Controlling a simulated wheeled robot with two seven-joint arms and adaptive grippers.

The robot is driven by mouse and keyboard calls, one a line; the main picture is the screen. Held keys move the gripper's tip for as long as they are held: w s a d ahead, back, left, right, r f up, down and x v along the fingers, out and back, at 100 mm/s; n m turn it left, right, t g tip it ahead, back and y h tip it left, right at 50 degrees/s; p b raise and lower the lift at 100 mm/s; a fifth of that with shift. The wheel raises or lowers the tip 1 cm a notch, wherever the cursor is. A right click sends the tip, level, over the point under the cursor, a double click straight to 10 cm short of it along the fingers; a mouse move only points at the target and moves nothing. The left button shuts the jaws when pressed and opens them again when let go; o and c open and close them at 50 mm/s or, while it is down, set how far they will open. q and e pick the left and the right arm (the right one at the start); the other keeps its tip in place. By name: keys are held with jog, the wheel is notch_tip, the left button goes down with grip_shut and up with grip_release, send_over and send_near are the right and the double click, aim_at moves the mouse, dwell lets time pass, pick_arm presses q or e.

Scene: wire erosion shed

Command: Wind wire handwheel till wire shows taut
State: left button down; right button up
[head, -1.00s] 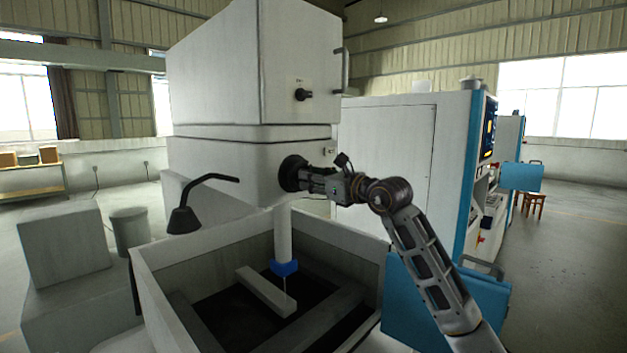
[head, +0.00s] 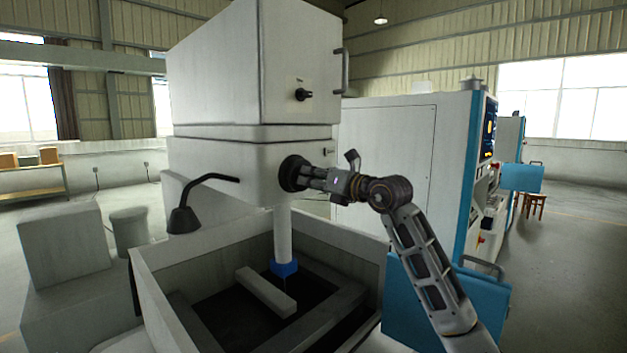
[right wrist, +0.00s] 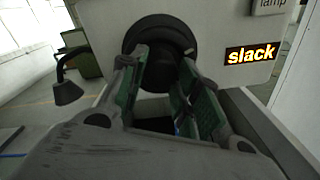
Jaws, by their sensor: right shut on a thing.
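The black wire handwheel (head: 293,173) is on the front of the white machine head; it also shows in the right wrist view (right wrist: 159,38). My right gripper (head: 312,177) is shut on the handwheel's hub, its green-padded fingers (right wrist: 160,85) on either side of it. A lit display on the machine head reads "slack" (right wrist: 251,55) in the right wrist view. Below the head, a white column with a blue nozzle (head: 284,267) hangs over the tank, with a thin wire under it. My left gripper is not in view.
A black lamp on a bent arm (head: 184,219) stands left of the handwheel. The open tank (head: 165,257) holds a pale bar (head: 265,292). A dark knob (head: 302,95) sits higher on the machine. A blue panel (head: 408,310) is beside my right forearm.

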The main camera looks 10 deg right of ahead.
jog(key=shift+m, duration=0.5)
jog(key=o, duration=1)
jog(key=shift+v, duration=6)
